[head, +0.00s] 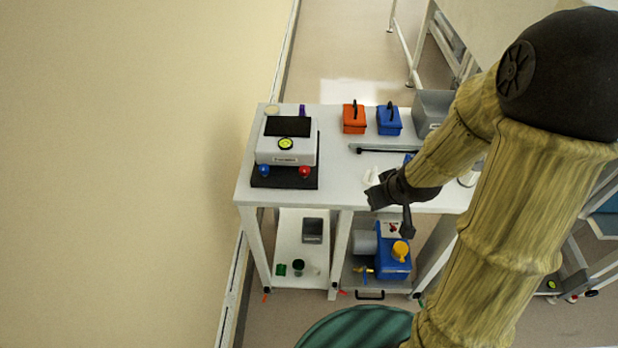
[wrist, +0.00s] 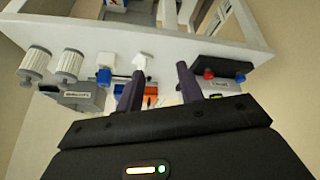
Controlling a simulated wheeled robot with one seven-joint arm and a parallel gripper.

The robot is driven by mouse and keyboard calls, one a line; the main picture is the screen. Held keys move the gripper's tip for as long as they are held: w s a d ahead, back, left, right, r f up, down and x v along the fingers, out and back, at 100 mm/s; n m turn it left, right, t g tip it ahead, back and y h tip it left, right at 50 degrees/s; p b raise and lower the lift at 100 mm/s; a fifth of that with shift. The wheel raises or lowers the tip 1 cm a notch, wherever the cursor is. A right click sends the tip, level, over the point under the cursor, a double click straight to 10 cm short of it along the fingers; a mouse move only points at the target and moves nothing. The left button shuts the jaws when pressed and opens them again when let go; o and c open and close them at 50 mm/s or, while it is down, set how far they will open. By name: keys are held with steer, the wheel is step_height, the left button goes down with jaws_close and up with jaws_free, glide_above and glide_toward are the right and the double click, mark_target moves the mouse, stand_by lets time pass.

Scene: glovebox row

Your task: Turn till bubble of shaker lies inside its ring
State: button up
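The shaker (head: 270,150) is a white box with a black top plate on a black base, at the left end of the white bench. A round yellow-green bubble level (head: 286,143) is on its top; the bubble is too small to place against the ring. A blue knob (head: 264,170) and a red knob (head: 305,171) are at its front. In the wrist view the shaker (wrist: 222,86) is right of the fingers, with its red knob (wrist: 208,74). My gripper (head: 372,190) is right of the shaker and apart from it; its fingers (wrist: 160,88) are spread and hold nothing.
The white bench (head: 340,185) bears an orange box (head: 354,119), a blue box (head: 389,122) and a grey bin (head: 431,108). A blue pump (head: 393,255) stands on the lower shelf. A wall is close on the left. Bench top between shaker and gripper is clear.

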mark_target(307, 172)
steer(key=w+a+f+n+t+y+b, duration=0.4)
steer(key=w+a+f+y, duration=0.1)
steer(key=y, duration=0.3)
steer(key=shift+w+a, duration=0.5)
steer(key=shift+a, duration=0.15)
steer(key=p+x, duration=0.2)
steer(key=x, duration=1.5)
steer(key=shift+w+a, duration=0.25)
steer(key=shift+s, duration=0.2)
steer(key=shift+d, duration=0.1)
steer(key=c, duration=0.7)
steer(key=shift+t+b, duration=0.4)
steer(key=shift+b, duration=0.1)
